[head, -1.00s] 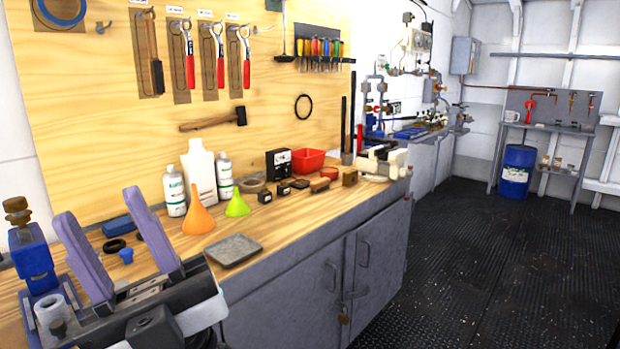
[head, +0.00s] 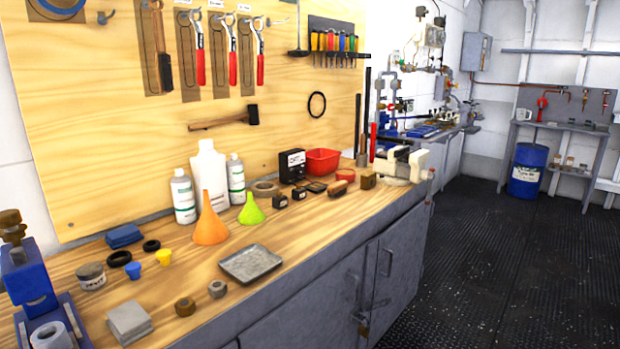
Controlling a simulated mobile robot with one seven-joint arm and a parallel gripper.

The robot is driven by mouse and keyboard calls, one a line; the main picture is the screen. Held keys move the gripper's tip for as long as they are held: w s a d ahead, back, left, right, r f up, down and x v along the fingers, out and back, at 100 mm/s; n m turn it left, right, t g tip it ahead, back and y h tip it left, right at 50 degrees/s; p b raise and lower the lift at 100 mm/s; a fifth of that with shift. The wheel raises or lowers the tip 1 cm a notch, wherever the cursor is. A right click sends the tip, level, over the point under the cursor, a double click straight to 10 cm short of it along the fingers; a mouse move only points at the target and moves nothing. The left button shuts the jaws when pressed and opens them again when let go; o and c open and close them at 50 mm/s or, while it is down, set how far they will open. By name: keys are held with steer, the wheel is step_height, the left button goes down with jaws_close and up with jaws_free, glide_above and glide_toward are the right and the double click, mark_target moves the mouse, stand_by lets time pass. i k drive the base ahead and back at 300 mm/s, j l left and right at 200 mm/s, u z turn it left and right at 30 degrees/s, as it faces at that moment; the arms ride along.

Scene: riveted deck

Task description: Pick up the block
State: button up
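My gripper is not in view. The view does not tell which thing is the task's block. A small brown wooden block (head: 368,180) sits near the far right end of the wooden bench, just left of a cream and grey vise-like device. A flat grey square block or stack of plates (head: 130,322) lies at the near left of the bench. Both rest on the benchtop with nothing touching them from above.
A grey tray (head: 250,264), an orange funnel (head: 210,222), a green funnel (head: 251,210), white bottles (head: 209,175) and a red bin (head: 322,161) stand on the bench. A blue tool (head: 29,275) stands at the left edge. Dark floor (head: 490,270) lies clear at right.

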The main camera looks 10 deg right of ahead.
mark_target(368, 180)
steer(key=i+l+u, duration=0.2)
steer(key=l+u, duration=0.2)
steer(key=i+l+u, duration=0.15)
steer(key=l+u, duration=0.25)
steer(key=i+l+u, duration=0.1)
steer(key=l+u, duration=0.15)
steer(key=l, duration=0.2)
steer(key=l+u, duration=0.2)
steer(key=l, duration=0.25)
steer(key=l+u, duration=0.25)
steer(key=l, duration=1.9)
steer(key=i, duration=0.05)
